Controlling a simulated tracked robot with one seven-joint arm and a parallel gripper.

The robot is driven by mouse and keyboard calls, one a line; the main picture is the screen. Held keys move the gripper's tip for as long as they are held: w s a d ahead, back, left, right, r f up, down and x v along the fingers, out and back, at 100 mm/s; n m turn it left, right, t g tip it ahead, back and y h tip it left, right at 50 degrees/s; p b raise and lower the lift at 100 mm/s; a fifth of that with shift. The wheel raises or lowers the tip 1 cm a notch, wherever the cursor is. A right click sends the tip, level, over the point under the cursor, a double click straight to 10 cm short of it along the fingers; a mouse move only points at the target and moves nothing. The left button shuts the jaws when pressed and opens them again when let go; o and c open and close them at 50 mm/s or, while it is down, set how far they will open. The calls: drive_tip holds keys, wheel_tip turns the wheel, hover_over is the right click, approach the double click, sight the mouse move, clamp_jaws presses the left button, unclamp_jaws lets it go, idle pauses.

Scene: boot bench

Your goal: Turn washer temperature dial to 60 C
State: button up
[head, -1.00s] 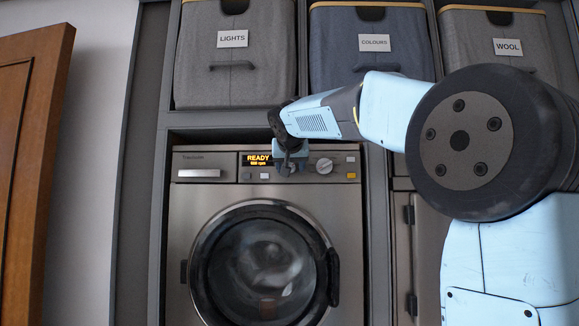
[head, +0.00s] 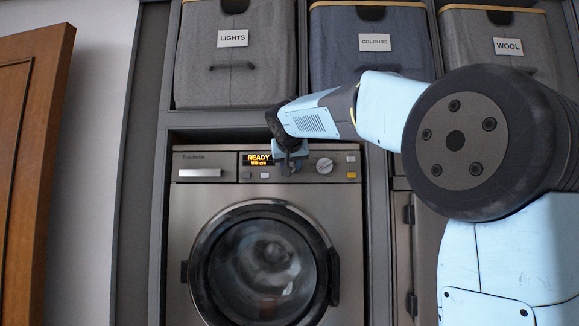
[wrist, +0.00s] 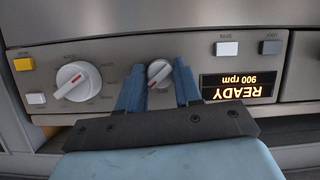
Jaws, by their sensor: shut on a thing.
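The washer (head: 185,222) is in the middle of the head view, with its control panel along the top. In the wrist view the panel appears upside down. A small round dial (wrist: 159,72) with a red mark sits between the fingers of my gripper (wrist: 158,85), which is shut on it. In the head view my gripper (head: 289,168) hides this dial. A larger white dial (wrist: 77,80) with a red pointer is free beside it; it also shows in the head view (head: 324,165). The small dial's scale is too small to read.
The lit display (wrist: 238,87) reads READY and 900 rpm. Small buttons, one yellow (wrist: 23,64), flank the dials. Fabric bins (head: 235,80) sit on the shelf above. A wooden door (head: 30,150) stands at the left.

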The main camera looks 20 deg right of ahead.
drive_tip(key=shift+a, duration=0.1)
drive_tip(key=o, duration=1)
drive_tip(key=shift+s, duration=0.1)
drive_tip(key=v, duration=1.3)
drive_tip(key=shift+s+a+r, duration=0.1)
drive_tip(key=shift+s, duration=0.15)
drive_tip(key=s+d+f+g+y, duration=0.1)
drive_tip(key=s+f+g, duration=0.1)
drive_tip(key=s+f, duration=0.6)
drive_tip(key=s+d+f+n+g+y, duration=0.1)
drive_tip(key=s+f, duration=0.7)
drive_tip(key=f, duration=1.3)
drive_tip(key=s+d+f+n+g+y, duration=0.1)
drive_tip(key=s+f+g, duration=0.3)
drive_tip(key=s+f, duration=0.5)
drive_tip(key=shift+d+f+y, duration=0.15)
drive_tip(key=shift+f+y, duration=0.15)
drive_tip(key=shift+f, duration=1.35)
drive_tip(key=shift+d+f+y, duration=0.15)
drive_tip(key=shift+f+y, duration=0.15)
drive_tip(key=shift+f, duration=1.3)
